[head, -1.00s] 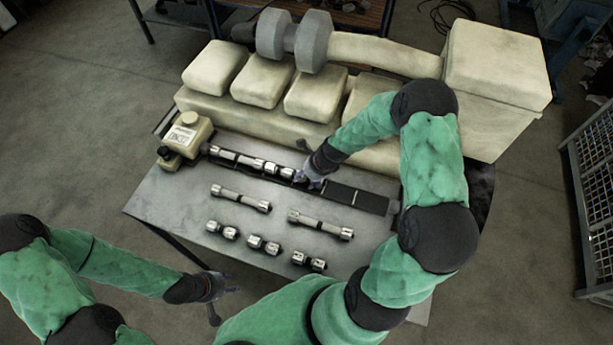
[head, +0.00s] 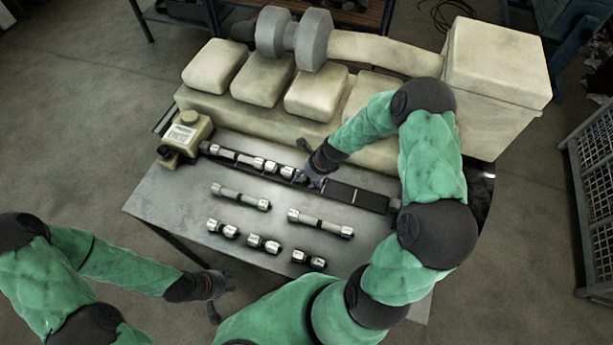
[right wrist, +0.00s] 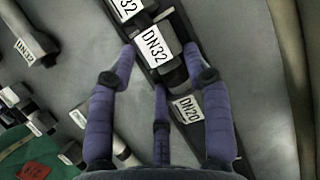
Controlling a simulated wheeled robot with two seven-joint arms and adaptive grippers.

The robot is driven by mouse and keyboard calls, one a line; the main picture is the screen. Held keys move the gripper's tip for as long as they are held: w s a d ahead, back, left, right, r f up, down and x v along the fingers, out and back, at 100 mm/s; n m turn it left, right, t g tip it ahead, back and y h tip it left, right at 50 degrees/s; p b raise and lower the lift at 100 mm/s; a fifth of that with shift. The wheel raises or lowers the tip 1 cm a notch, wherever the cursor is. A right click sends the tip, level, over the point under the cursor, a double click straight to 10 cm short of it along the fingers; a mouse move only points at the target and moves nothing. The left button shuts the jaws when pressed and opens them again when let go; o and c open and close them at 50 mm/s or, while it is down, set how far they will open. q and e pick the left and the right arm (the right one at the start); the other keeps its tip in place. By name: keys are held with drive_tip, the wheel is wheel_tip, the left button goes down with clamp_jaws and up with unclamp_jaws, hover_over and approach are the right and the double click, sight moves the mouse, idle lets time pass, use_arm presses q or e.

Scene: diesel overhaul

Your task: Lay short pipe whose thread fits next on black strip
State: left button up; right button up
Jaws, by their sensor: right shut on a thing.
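The black strip (head: 370,202) lies along the table behind the loose pipes. A row of joined silver pipes (head: 222,152) lies on its left part, running from a beige block. My right gripper (head: 315,180) is at the right end of that row. In the right wrist view its fingers (right wrist: 160,70) are shut around a short pipe (right wrist: 173,78) on or just above the strip. A DN32 label shows by the fingertips and a DN20 label near its lower end. The exact seating and the thread are hidden. My left gripper (head: 212,287) hangs off the table's front-left edge, its fingers unclear.
Two longer pipes (head: 240,197) (head: 320,224) lie in the middle of the table. Three short pipes (head: 222,228) (head: 263,244) (head: 308,260) lie in front. The beige block (head: 187,133) stands at the strip's left end. A large beige engine (head: 270,125) borders the back.

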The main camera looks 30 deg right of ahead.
drive_tip(key=o, duration=1.4)
drive_tip(key=shift+o, duration=0.2)
drive_tip(key=shift+s, duration=0.1)
drive_tip(key=v, duration=1.2)
drive_tip(key=shift+a+f, duration=0.1)
